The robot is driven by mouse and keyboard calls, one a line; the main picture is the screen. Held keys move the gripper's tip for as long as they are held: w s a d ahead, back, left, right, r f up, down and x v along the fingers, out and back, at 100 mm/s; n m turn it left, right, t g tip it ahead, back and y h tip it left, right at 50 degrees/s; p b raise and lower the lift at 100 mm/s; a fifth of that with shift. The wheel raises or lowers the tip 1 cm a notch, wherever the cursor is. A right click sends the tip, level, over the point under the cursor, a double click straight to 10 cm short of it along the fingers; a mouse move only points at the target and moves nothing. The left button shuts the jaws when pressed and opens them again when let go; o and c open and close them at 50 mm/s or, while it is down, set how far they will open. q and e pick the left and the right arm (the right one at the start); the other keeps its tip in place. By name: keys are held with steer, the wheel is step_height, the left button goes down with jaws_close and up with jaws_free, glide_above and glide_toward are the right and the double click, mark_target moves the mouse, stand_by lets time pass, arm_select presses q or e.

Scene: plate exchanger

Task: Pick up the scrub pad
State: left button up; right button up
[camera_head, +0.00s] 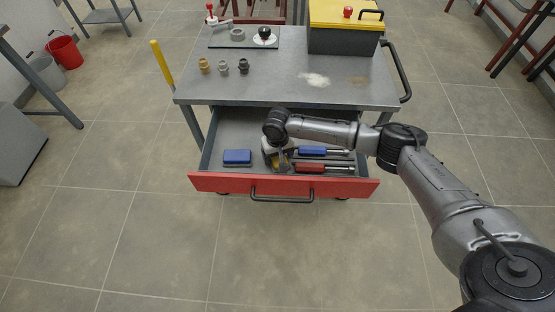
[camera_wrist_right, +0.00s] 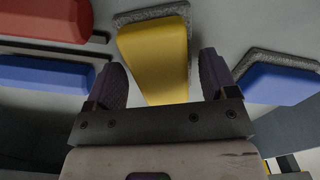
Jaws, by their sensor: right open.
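Two pads with a grey rough layer lie in the open drawer (camera_head: 215,178). The blue pad (camera_head: 237,157) is at the left of the drawer; it also shows at the right of the right wrist view (camera_wrist_right: 280,83). The yellow pad (camera_wrist_right: 155,50) lies beneath my right gripper (camera_wrist_right: 163,80), whose open fingers are on either side of its near part in that view. In the head view, my right gripper (camera_head: 279,153) hides most of the yellow pad. I cannot tell how far the fingertips are above the drawer floor. My left gripper is out of view.
A blue-handled tool (camera_head: 312,151) and a red-handled tool (camera_head: 310,168) lie right of the gripper. The grey tabletop (camera_head: 275,85) overhangs the drawer's back. The red drawer front (camera_head: 220,183) stands at the near side. Drawer floor between the pads is bare.

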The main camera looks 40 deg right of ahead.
steer(key=shift+w+f, duration=0.1)
steer(key=shift+f, duration=0.05)
steer(key=shift+c, duration=0.8)
steer(key=c, duration=0.6)
